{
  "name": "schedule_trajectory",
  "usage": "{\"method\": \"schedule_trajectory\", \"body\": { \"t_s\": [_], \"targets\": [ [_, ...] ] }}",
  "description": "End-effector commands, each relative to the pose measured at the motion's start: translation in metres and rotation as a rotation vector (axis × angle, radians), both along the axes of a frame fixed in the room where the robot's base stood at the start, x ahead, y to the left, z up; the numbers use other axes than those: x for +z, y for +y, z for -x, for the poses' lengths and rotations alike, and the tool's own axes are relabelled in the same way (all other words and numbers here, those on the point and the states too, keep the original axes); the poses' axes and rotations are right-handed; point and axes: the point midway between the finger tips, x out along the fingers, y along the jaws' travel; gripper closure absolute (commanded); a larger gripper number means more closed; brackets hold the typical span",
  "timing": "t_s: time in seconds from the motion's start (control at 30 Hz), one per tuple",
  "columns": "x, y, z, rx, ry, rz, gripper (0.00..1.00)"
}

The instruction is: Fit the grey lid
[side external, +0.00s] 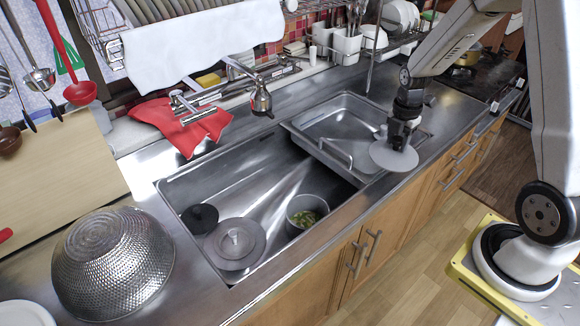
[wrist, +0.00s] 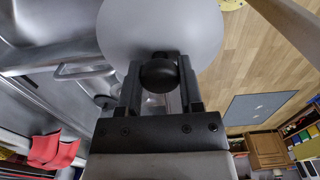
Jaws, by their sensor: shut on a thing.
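My gripper (side external: 398,136) is shut on the dark knob of a round grey lid (side external: 393,156). It holds the lid above the front right edge of the sink, over the right-hand metal tray. In the wrist view the lid (wrist: 160,25) spreads beyond the fingertips, and its black knob (wrist: 158,76) sits between the two fingers (wrist: 160,66). An open pot (side external: 307,212) with green contents stands in the sink, to the left of and nearer than my gripper. Another round grey lidded pot (side external: 235,244) and a dark round object (side external: 200,218) stand to its left.
A metal tray (side external: 345,110) with a handle sits across the sink's right side. The faucet (side external: 261,98) reaches over the sink's back. A red cloth (side external: 182,124) hangs at the rear edge. The sink's middle is open.

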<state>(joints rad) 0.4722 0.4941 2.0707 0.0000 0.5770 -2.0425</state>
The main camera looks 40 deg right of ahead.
Motion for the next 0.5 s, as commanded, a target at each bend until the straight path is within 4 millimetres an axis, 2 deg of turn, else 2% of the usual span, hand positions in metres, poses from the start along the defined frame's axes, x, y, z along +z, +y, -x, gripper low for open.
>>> {"method": "schedule_trajectory", "body": {
  "t_s": [0.23,0.5],
  "targets": [
    [0.011,0.000,-0.001,0.000,-0.003,0.001,1.00],
    [0.041,0.000,-0.001,0.000,-0.003,0.002,1.00]
  ]
}}
